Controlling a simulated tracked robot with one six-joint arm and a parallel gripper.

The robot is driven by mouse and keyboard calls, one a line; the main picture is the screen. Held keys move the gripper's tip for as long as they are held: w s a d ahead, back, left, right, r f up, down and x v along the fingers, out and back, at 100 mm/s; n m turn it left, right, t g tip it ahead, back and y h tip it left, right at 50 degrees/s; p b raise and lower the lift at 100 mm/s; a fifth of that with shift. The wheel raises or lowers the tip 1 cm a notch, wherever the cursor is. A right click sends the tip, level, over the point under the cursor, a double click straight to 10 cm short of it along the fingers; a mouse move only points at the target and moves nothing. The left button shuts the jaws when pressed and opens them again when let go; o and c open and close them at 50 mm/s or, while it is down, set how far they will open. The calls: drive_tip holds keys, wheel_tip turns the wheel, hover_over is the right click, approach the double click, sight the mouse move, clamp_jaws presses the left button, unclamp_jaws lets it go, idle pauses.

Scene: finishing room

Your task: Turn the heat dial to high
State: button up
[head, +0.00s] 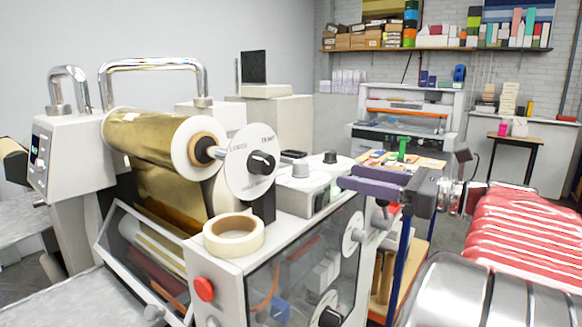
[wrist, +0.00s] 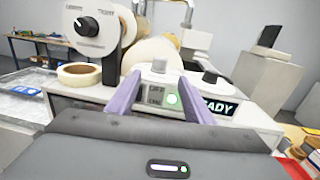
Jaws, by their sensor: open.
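A low control box (head: 317,192) sits on top of the white machine. It carries a grey knob (head: 301,170) and a black knob (head: 330,157). In the wrist view the grey knob (wrist: 159,67) stands beyond and between my fingertips, and the black knob (wrist: 210,77) is to their right. I cannot read which of them is the heat dial. My gripper (head: 343,175), with purple fingers, is open and empty, just right of the box.
A large disc with a black knob (head: 261,162), marked "TIGHT", stands left of the box beside a gold foil roll (head: 155,135). A tape roll (head: 234,233) lies on the machine top. A red button (head: 204,289) is on its front.

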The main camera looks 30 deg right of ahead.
sight(308, 167)
drive_tip(key=x, duration=1.3)
drive_tip(key=shift+w+a, duration=0.2)
drive_tip(key=shift+w, duration=0.15)
drive_tip(key=shift+c, duration=0.4)
drive_tip(key=c, duration=1)
drive_tip(key=shift+o, duration=0.2)
